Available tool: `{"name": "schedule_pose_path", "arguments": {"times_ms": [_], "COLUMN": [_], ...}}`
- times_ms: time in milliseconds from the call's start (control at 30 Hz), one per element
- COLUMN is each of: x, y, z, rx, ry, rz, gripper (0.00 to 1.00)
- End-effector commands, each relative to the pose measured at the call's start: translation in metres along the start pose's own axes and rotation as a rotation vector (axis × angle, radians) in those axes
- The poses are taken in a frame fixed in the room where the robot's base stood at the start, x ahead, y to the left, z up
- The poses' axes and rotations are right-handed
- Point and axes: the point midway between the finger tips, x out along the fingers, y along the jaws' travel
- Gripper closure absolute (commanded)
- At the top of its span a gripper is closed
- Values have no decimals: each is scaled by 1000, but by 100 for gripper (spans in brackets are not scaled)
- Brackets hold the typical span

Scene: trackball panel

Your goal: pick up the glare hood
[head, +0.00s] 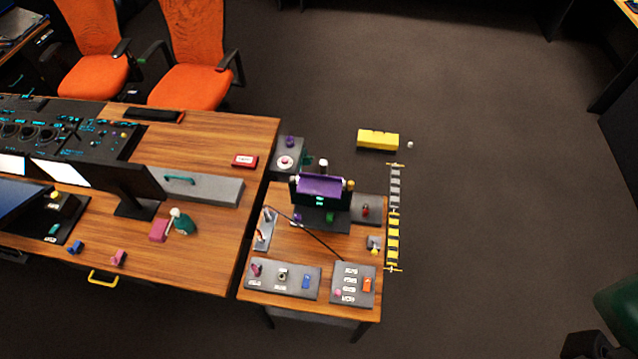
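A purple piece that looks like the glare hood (320,184) sits over the top of a small dark display unit (320,210) with green marks on its screen. The unit stands on the small wooden table (300,246), toward its back. A white-topped post and a tan knob show close behind and beside the hood. The hood's underside and how it is held on are hidden or too small to tell. My gripper is not in view.
Grey control panels (283,279) line the small table's front, and a thin dark rod or cable crosses it. A yellow-grey ladder-like rail (394,218) runs along its right side. A yellow block (377,140) lies behind. Open floor (500,180) spreads right. A larger console desk (205,230) stands left.

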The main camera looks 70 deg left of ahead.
Motion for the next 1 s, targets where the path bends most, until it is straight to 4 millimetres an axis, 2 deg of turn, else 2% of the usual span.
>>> {"name": "schedule_pose_path", "arguments": {"times_ms": [300, 733, 967, 1000], "x": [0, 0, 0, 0], "y": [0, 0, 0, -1], "z": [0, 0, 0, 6], "rx": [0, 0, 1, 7], "ry": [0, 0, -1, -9], "rz": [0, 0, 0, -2], "gripper": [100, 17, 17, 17]}}
